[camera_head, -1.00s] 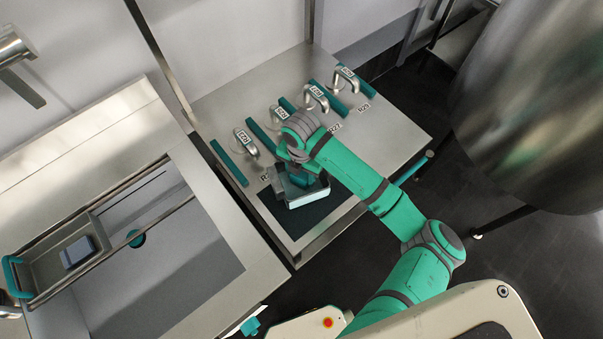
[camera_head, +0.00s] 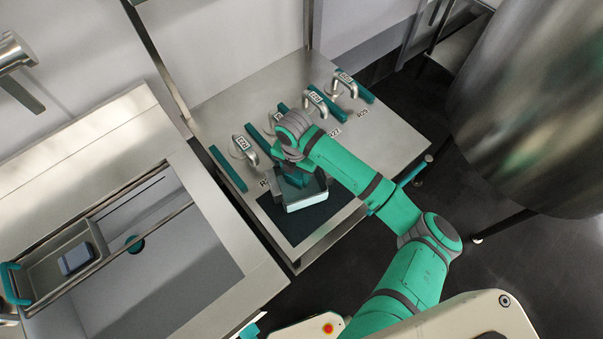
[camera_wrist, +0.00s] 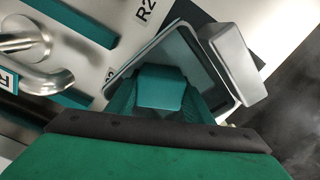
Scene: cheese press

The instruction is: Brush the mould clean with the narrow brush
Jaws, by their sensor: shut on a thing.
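The mould (camera_head: 307,199) is an open, pale-walled rectangular box on the dark mat (camera_head: 272,210). It also shows in the wrist view (camera_wrist: 116,85), where its inside lies beyond my gripper. My gripper (camera_head: 291,172) is over the mould, pointing down. It is shut on a teal brush, whose block (camera_wrist: 162,88) shows between the fingers in the wrist view. The brush's lower end is hidden, so I cannot tell whether its bristles touch the mould. A grey rounded block (camera_wrist: 230,62) sits at the mould's edge in the wrist view.
Several teal bars (camera_head: 228,168) and labelled metal handles (camera_head: 244,152) line the steel table behind the mould. A sink (camera_head: 190,262) with a wire-edged tray (camera_head: 35,275) is at left. A large steel vessel (camera_head: 540,110) stands at right.

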